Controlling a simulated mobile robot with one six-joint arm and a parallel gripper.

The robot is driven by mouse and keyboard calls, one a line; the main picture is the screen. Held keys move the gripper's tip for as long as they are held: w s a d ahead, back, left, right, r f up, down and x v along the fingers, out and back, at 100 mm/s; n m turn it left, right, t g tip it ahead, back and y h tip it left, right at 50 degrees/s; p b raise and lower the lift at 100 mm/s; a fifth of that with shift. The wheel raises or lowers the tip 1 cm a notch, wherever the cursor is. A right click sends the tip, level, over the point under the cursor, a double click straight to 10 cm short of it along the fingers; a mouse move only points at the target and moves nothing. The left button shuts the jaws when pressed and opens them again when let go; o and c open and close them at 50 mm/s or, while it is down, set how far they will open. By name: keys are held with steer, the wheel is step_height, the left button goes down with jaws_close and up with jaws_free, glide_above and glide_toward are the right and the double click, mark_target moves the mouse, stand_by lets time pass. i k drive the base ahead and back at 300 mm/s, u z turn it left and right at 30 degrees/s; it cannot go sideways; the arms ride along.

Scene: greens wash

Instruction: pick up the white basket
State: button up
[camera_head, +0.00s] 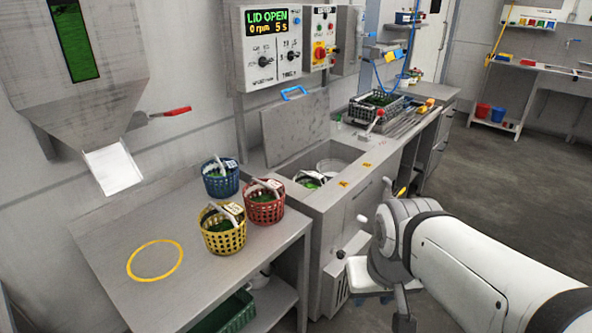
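A white basket (309,181) with greens in it sits inside the open well of the steel washer, at the middle of the head view. Its lower part is hidden by the washer's front wall. A pale round rim (332,166) lies beside it in the same well. My white arm reaches in from the lower right and ends in front of the washer, to the right of and apart from the basket. I cannot make out my gripper's fingers clearly, nor whether they are open or shut.
Blue (221,178), red (264,203) and yellow (222,229) baskets stand on the left steel table (110,240), near a yellow ring mark (155,261). The washer's lid (295,127) stands raised behind the well. The display (267,22) reads LID OPEN. Open floor lies at the right.

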mark_target(308, 175)
steer(key=i, duration=1)
steer(key=u, duration=2.65)
steer(key=k, duration=1)
steer(key=z, duration=1.55)
